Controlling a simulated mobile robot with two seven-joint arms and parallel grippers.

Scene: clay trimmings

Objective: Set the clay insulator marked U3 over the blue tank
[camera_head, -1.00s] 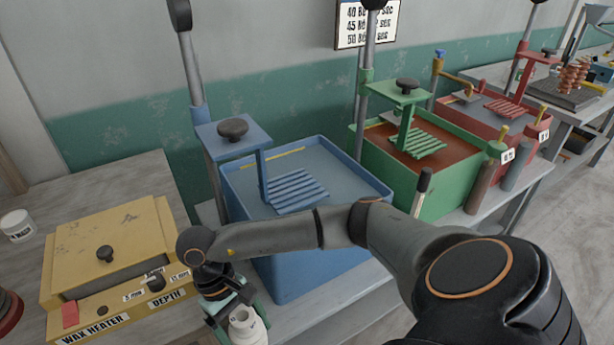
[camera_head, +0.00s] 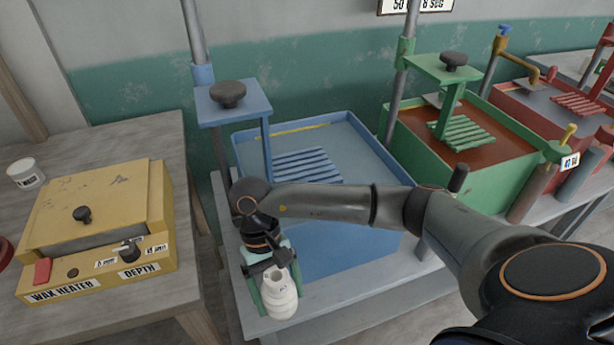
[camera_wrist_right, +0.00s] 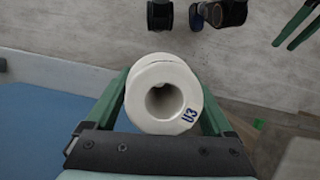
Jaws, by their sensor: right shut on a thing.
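The white clay insulator (camera_head: 282,303) is a ringed piece with a hole through its middle. In the right wrist view the insulator (camera_wrist_right: 172,112) faces the camera, with a blue U3 on its rim. My right gripper (camera_head: 279,293) is shut on it, green fingers on both sides. It holds the insulator in front of the blue tank (camera_head: 335,252), near the bench's front edge and outside the tank. The blue tank has a slatted blue rack inside, partly behind my right arm. Two green bars, apparently my left gripper's fingers (camera_wrist_right: 290,35), stand apart in the right wrist view.
A blue post arm with a black knob (camera_head: 228,94) stands over the blue tank's left back. The yellow wax heater (camera_head: 95,215) is on the left table. A green tank (camera_head: 500,172) and a red tank (camera_head: 545,115) stand to the right.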

